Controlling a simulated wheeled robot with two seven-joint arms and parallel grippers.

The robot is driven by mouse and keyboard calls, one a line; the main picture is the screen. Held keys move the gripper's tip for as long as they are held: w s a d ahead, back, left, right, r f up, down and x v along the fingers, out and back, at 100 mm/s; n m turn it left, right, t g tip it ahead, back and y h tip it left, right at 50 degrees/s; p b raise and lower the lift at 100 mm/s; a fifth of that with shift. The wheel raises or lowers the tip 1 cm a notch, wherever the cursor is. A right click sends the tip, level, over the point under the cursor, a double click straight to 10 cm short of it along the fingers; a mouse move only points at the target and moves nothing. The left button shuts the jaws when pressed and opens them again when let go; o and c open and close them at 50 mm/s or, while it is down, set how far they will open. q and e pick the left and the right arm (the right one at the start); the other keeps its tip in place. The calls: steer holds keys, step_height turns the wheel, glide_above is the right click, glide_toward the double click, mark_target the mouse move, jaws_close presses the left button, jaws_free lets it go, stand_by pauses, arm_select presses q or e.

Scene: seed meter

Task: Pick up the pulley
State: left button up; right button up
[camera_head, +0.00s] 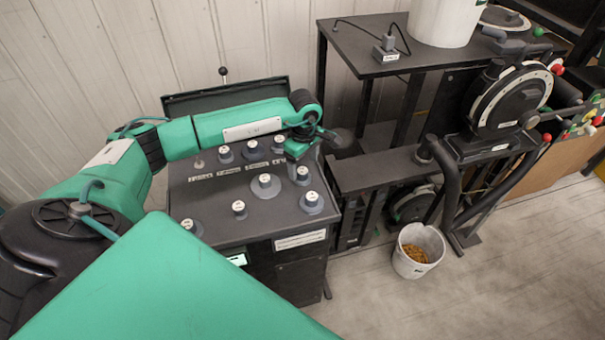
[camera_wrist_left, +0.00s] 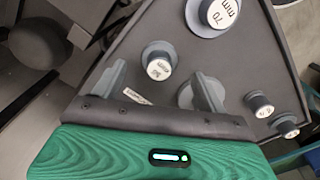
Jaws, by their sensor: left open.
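Several grey pulleys with white labelled tops stand on the dark bench top (camera_head: 210,228), among them a wide one (camera_head: 265,186), a front right one (camera_head: 312,205) and one near the gripper (camera_head: 302,176). My left gripper (camera_head: 297,155) hangs over the bench's right back part. In the left wrist view its two grey fingers (camera_wrist_left: 160,88) are apart and empty. A pulley (camera_wrist_left: 158,62) shows just beyond the gap between them. Another grey pulley beside the right finger is partly hidden. A large pulley marked 70 mm (camera_wrist_left: 218,14) stands further off. My right gripper is not seen.
Small pulleys (camera_wrist_left: 259,104) stand right of the fingers in the left wrist view. A black seed meter stand (camera_head: 510,100) is to the right, with a white bucket of seed (camera_head: 419,250) on the floor. A raised panel (camera_head: 225,96) edges the bench's back.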

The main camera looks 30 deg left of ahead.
mark_target(302, 170)
arm_select(q)
steer(key=f+p, duration=0.1)
steer(key=f, duration=0.2)
steer(key=shift+a+f+p, duration=0.2)
steer(key=shift+a+p, duration=0.15)
steer(key=shift+a, duration=0.05)
steer(key=shift+f, duration=0.5)
steer(key=shift+w, duration=0.1)
steer(key=c, duration=1.1)
steer(key=shift+r, duration=0.1)
